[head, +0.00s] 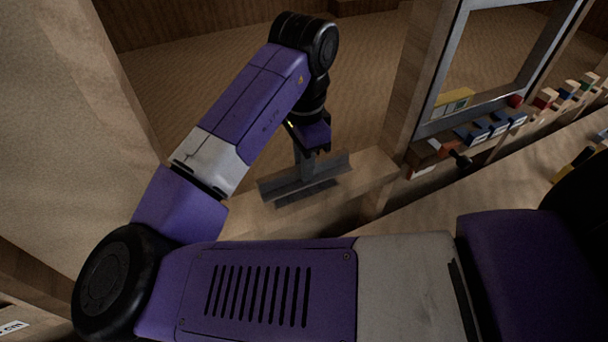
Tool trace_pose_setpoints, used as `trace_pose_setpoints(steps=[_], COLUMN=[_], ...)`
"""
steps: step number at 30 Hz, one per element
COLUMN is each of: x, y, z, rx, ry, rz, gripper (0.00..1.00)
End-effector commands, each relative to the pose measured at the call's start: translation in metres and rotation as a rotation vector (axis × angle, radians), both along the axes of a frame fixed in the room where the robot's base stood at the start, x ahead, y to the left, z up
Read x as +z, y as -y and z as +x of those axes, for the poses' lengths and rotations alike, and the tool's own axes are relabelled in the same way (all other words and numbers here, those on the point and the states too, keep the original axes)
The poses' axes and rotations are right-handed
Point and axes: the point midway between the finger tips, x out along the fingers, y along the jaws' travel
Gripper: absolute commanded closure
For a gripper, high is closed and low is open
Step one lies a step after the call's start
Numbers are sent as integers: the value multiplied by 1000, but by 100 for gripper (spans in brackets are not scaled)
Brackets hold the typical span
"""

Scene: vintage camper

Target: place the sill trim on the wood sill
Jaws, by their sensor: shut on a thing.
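The sill trim (333,169) is a long grey metal strip with an angled profile. In the head view it is held just above the light wood sill (371,169), with a dark shadow along the wood below it. The trim lies roughly along the sill's length; I cannot tell whether any part of it touches the wood. My gripper (306,172) points down and is shut on the middle of the trim. Its fingertips are small and partly merge with the grey of the trim.
A wooden post with a grey metal frame (437,70) rises right of the sill. A shelf behind it holds several small boxes and blocks (482,132). A pale panel (70,120) stands at the left. The wood floor (190,60) beyond the sill is clear.

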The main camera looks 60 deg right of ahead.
Motion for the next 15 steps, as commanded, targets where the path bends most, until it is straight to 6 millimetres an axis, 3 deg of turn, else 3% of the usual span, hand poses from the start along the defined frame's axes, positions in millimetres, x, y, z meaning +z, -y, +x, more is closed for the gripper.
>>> trace_pose_setpoints(steps=[9, 15], x=[-35, -36], y=[0, 0], z=[-1, 0], rx=[0, 0], ry=[-2, 0], rz=[0, 0], gripper=[100, 100])
